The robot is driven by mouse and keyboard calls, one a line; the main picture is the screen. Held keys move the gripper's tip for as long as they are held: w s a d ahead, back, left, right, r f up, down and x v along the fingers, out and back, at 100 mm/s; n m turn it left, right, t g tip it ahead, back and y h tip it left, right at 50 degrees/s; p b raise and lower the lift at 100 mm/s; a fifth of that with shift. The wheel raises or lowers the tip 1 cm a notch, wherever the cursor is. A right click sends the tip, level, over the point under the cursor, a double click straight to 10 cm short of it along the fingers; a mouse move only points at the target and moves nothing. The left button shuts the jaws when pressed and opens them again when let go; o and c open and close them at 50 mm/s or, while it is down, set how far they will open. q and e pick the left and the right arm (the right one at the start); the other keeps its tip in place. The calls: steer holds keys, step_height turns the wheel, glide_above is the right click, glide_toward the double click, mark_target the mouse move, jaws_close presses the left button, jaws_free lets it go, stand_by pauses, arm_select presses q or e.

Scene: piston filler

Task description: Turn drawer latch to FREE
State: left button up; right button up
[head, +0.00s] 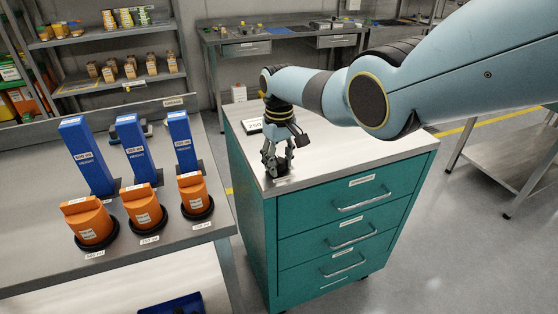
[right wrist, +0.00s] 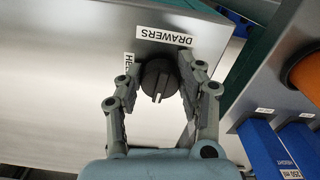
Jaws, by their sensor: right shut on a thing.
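The drawer latch is a dark round knob (right wrist: 158,78) on the top of the teal drawer cabinet (head: 335,205), near its front left corner. A "DRAWERS" label (right wrist: 164,36) lies beside it. A pale mark on the knob's grip points toward the bottom of the right wrist view. My right gripper (head: 278,164) reaches down over the knob, shut on it with a finger on each side; it also shows in the right wrist view (right wrist: 160,78). My left gripper is not in view.
A bench on the left (head: 165,255) holds blue upright blocks (head: 88,155) and orange pieces on black bases (head: 90,222). A small labelled item (head: 252,126) lies on the cabinet top behind my gripper. The cabinet's right top is mostly bare, beneath my arm.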

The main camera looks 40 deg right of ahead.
mark_target(279, 161)
steer(key=shift+w+n, duration=0.1)
steer(key=shift+n, duration=0.2)
stand_by(0.4)
steer(key=o, duration=1.1)
steer(key=shift+o, duration=0.2)
step_height(279, 161, up, 12)
